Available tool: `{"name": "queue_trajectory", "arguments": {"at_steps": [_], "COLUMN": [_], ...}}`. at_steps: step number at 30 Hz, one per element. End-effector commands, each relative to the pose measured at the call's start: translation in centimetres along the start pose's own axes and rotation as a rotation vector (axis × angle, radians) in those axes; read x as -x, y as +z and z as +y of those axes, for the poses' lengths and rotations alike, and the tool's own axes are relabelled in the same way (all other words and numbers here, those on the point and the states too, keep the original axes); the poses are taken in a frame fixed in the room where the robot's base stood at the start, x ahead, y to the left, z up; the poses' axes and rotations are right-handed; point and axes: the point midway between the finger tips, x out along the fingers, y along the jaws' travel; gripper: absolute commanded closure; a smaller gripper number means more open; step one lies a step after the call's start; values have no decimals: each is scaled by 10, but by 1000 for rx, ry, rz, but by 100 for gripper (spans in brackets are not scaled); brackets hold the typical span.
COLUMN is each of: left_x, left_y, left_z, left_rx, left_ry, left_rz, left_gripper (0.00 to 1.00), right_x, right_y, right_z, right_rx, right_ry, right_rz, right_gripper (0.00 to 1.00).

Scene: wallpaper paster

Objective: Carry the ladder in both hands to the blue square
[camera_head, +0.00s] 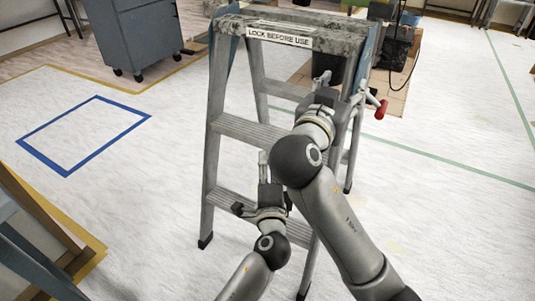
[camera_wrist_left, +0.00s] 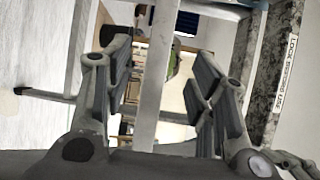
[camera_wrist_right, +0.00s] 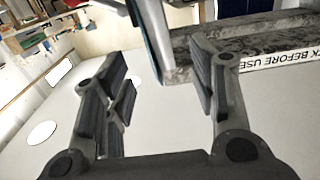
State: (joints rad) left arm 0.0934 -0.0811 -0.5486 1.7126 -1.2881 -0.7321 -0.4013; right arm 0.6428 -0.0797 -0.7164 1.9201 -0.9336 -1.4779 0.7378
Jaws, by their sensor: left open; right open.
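A grey metal stepladder (camera_head: 222,126) stands upright and open on the floor, with a stained top and a "LOCK BEFORE USE" label. Its top also shows in the right wrist view (camera_wrist_right: 262,40). A blue square outline (camera_head: 57,119) lies on the floor to its left. My left gripper (camera_head: 252,183) is open by the lower steps; in its wrist view a grey bar of the ladder (camera_wrist_left: 158,85) lies between the spread fingers. My right gripper (camera_head: 341,82) is open near the ladder's upper right side; in its wrist view a rail (camera_wrist_right: 152,30) shows beyond the finger gap. My right arm hides part of the ladder.
A grey wheeled cabinet (camera_head: 135,35) stands behind the blue square. A red handle (camera_head: 381,111) sticks out at the ladder's right side. Wooden and dark furniture (camera_head: 38,225) stands at the lower left. The floor between ladder and square is clear.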

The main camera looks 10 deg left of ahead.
Motion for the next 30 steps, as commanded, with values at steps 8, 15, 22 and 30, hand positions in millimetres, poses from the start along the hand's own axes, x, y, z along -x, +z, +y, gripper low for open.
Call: {"name": "queue_trajectory", "arguments": {"at_steps": [8, 15, 22, 30], "left_x": [-35, -78, -101, -108], "left_y": [0, 0, 1, 1], "left_z": [-1, -1, 0, 0], "left_rx": [-1, 0, 1, 2], "left_ry": [-2, -1, 1, 1], "left_rz": [-1, -1, -2, -1], "left_gripper": [48, 48, 48, 48], "right_x": [-35, -78, -101, -108], "right_y": [-1, 0, 0, 1], "right_z": [1, 2, 1, 1], "right_rx": [4, 3, 1, 1], "right_ry": [5, 4, 2, 1], "right_rz": [2, 0, 0, -2], "right_gripper": [47, 47, 47, 47]}}
